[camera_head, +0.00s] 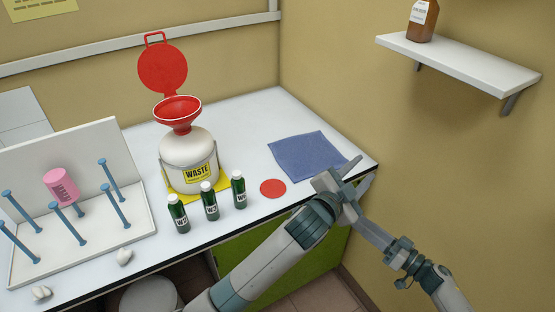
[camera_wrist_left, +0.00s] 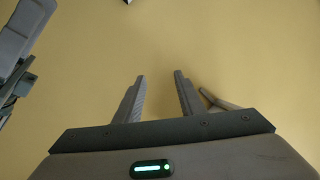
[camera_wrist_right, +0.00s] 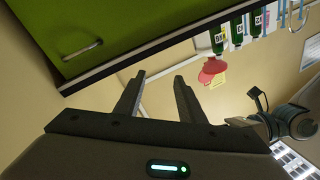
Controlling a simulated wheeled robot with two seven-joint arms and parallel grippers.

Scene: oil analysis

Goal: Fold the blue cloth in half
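The blue cloth (camera_head: 305,152) lies flat and unfolded on the white table, near its right end. My left gripper (camera_head: 362,170) is beside the cloth's right corner in the head view, pointing toward the right wall. In the left wrist view its fingers (camera_wrist_left: 159,76) are apart, with only yellow wall between them. My right gripper's fingers (camera_wrist_right: 158,77) are also apart and empty in the right wrist view, facing the table's front edge and green cabinet. In the head view the right gripper is hard to make out among the arm links. Neither wrist view shows the cloth.
A red disc (camera_head: 273,188) lies left of the cloth. Several green bottles (camera_head: 209,203) stand by the waste container (camera_head: 190,152) with its red funnel (camera_head: 178,112). A pegged rack (camera_head: 85,235) is at left. A wall shelf (camera_head: 460,65) holds a brown bottle (camera_head: 423,20).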

